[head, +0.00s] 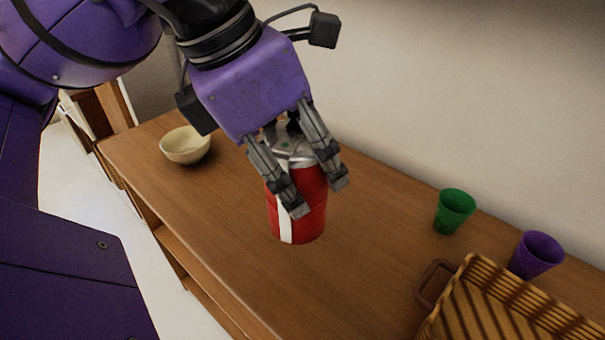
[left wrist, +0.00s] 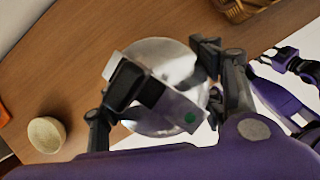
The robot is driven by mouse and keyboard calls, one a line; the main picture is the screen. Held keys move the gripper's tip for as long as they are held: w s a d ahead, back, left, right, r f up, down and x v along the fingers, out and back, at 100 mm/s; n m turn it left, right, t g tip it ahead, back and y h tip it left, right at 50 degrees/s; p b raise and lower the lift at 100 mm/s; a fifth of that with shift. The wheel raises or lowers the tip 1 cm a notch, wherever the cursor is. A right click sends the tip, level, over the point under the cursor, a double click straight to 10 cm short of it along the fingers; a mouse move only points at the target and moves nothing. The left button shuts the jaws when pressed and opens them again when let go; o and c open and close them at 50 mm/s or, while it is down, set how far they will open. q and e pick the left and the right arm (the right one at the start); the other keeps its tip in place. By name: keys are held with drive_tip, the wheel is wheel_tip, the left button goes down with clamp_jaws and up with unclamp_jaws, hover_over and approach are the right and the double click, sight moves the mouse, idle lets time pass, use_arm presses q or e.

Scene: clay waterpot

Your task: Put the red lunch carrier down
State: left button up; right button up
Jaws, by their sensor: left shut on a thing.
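The red lunch carrier (head: 297,215) has a white stripe and a silver top. It is roughly upright over the middle of the wooden cabinet top; I cannot tell whether its base touches the wood. My left gripper (head: 320,198) comes from above and is shut on it, with fingers on both sides of its upper body. In the left wrist view the carrier's round silver lid (left wrist: 165,55) shows between the fingers, and its red side is hidden. My right gripper (left wrist: 298,66) shows at the right of that view, away from the carrier; its jaw state is unclear.
A cream bowl (head: 185,145) stands on the cabinet top (head: 220,220) at the left. A green cup (head: 453,211), a purple cup (head: 536,254) and a striped wicker basket (head: 510,310) are at the right. The wood between carrier and basket is clear. A wall runs behind.

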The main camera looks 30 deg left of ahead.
use_arm(q)
drive_tip(key=w+a+f, duration=0.2)
drive_tip(key=w+f, duration=0.3)
drive_tip(key=f, duration=0.1)
drive_tip(key=w+a+f, duration=0.3)
drive_tip(key=w+f, duration=0.3)
drive_tip(key=shift+w+a, duration=0.15)
drive_tip(key=shift+a, duration=0.1)
drive_tip(key=shift+f, duration=0.1)
drive_tip(key=shift+f, duration=0.2)
drive_tip(key=o, duration=1.7)
